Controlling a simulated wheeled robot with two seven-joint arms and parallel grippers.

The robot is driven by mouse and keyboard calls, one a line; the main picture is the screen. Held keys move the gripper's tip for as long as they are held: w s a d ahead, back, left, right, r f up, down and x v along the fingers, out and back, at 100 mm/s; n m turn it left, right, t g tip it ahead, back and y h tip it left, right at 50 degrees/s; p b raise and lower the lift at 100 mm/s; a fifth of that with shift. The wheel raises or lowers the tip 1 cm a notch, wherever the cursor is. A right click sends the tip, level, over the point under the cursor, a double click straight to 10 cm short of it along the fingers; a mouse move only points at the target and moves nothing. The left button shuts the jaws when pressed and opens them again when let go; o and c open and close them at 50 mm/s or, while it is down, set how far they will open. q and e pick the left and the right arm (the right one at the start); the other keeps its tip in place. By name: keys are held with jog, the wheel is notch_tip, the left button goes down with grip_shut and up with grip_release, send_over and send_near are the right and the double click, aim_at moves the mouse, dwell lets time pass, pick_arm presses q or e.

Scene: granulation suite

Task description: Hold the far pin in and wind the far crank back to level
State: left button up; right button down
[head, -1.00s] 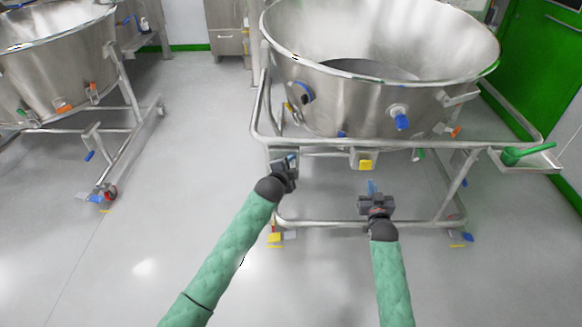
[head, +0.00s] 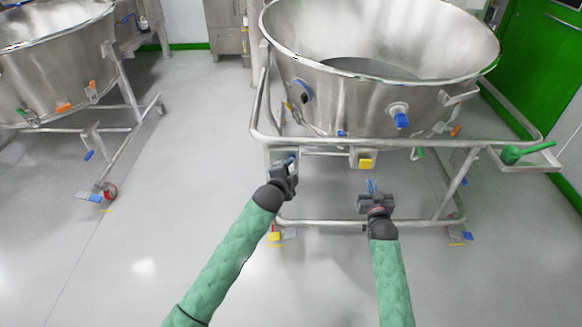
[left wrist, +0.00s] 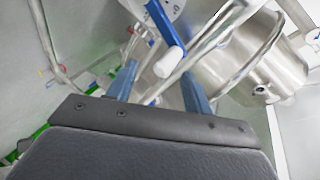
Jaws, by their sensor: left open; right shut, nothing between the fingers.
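In the left wrist view, a crank with a blue arm and a white grip (left wrist: 168,62) lies ahead between the fingertips of my left gripper (left wrist: 160,84). The gripper is open, and I cannot tell whether the grip is inside the jaws. A pale round plate (left wrist: 166,8) with small holes shows behind the crank. In the head view my left gripper (head: 287,165) is at the left post of the steel bowl's frame, hiding most of the crank there. My right gripper (head: 374,188) is shut and empty, below the frame's front rail. I cannot pick out the far pin.
A second bowl (head: 55,70) on a wheeled frame stands at left. A tray (head: 525,160) juts out at right. The floor between is clear.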

pick_arm(q)
jog(key=s, duration=0.6)
jog(key=shift+f, duration=0.1)
dwell(0.6)
